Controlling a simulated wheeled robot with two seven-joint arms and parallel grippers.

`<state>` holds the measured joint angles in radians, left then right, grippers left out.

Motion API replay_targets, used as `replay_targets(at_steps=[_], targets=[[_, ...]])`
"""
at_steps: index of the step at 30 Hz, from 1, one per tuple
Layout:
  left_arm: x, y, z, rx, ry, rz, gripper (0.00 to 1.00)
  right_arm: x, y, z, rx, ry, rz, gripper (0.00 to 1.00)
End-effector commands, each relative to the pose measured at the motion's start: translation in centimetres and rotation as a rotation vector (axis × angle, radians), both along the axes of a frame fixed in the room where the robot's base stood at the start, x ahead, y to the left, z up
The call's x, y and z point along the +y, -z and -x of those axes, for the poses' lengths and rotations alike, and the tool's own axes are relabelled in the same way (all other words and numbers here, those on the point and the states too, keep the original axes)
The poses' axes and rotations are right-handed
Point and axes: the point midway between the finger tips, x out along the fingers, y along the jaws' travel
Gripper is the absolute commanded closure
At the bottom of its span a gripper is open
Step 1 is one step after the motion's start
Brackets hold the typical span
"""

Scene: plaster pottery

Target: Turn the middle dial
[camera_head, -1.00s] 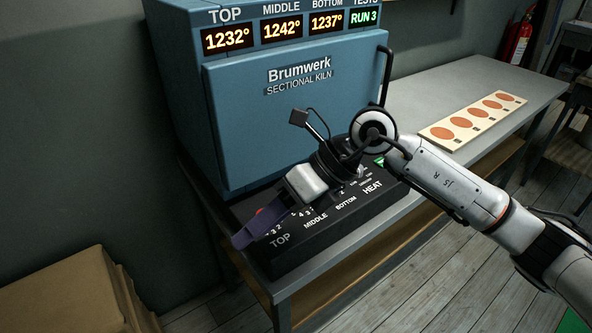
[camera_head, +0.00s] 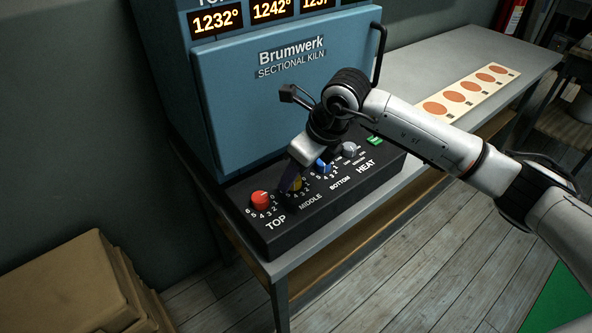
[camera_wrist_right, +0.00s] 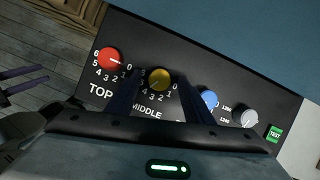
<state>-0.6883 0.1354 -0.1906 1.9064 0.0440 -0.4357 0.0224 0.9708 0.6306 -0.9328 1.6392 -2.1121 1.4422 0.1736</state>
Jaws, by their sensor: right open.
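The middle dial is yellow (camera_head: 298,184) and sits on the black control panel (camera_head: 285,236) above the word MIDDLE, partly hidden by my right gripper in the head view. My right gripper (camera_head: 291,181) is open and reaches down to it. In the right wrist view, the yellow dial (camera_wrist_right: 161,79) shows between the two dark fingers (camera_wrist_right: 158,96), one on each side. I cannot tell whether they touch it. The dial's exact setting is too small to read. Two dark prongs at that view's left edge may be my left gripper (camera_wrist_right: 22,86).
The red top dial (camera_head: 260,200) is to the left; the blue bottom dial (camera_head: 323,166) and a grey dial (camera_head: 349,149) are close on the right. A green TEST button (camera_wrist_right: 273,133) lies beyond. The blue kiln (camera_head: 285,110) rises behind the panel.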

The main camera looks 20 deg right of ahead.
Motion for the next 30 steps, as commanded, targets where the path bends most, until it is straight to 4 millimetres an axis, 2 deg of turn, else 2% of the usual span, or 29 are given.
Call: replay_targets(at_steps=[10,18,30], targets=[[-0.05,-0.17,-0.05,-0.002,0.001,0.0,0.69,0.16,0.57,-0.14,0.001,0.0,-0.001,0.53],[-0.05,-0.21,-0.09,-0.002,0.001,0.0,0.69,0.16,0.52,-0.14,0.001,0.0,-0.001,0.94],[-0.04,0.42,-0.22,-0.005,0.0,0.0,0.69,0.27,0.58,-0.14,-0.003,0.081,-0.002,0.94]])
